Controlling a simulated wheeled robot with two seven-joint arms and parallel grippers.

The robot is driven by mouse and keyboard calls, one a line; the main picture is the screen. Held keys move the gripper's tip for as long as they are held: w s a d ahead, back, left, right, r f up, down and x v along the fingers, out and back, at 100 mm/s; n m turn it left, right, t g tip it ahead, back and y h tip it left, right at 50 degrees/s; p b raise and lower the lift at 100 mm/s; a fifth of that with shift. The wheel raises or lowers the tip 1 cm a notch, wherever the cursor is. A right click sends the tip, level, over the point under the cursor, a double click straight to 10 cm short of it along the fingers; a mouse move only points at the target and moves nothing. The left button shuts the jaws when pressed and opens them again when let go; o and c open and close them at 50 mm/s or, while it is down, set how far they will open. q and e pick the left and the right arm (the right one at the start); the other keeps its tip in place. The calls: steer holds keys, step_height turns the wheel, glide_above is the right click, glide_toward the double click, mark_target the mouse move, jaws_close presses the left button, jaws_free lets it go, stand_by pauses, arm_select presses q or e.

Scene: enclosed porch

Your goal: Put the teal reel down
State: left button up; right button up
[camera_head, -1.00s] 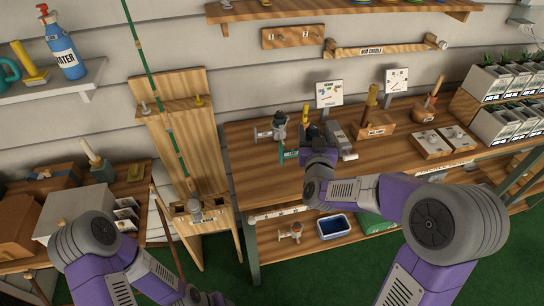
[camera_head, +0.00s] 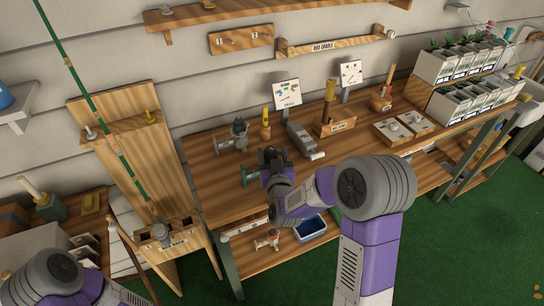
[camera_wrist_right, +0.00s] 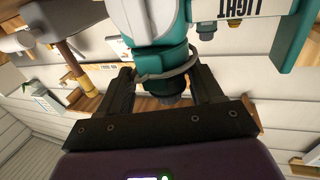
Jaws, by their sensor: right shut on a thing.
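The teal reel (camera_wrist_right: 160,30) is large in the right wrist view, between the fingers of my right gripper (camera_wrist_right: 163,88). My right gripper (camera_head: 268,158) is shut on the reel, at the left part of the wooden workbench (camera_head: 205,180). In the head view only a small teal part of the reel (camera_head: 247,176) shows, left of the gripper; the rest is hidden. I cannot tell whether it touches the bench top. My left arm is at lower left; its gripper is out of view.
A grey reel (camera_head: 239,130) stands behind the gripper. A grey box-like device (camera_head: 302,140), a small sign (camera_head: 287,93) and a wooden block with a handle (camera_head: 338,127) are to its right. A blue tray (camera_head: 311,227) is on the lower shelf. Bare bench top lies left of the gripper.

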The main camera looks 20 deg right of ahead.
steer(key=shift+r, duration=0.15)
steer(key=o, duration=0.8)
steer(key=shift+f, duration=0.2)
steer(key=o, duration=0.5)
steer(key=shift+r, duration=0.15)
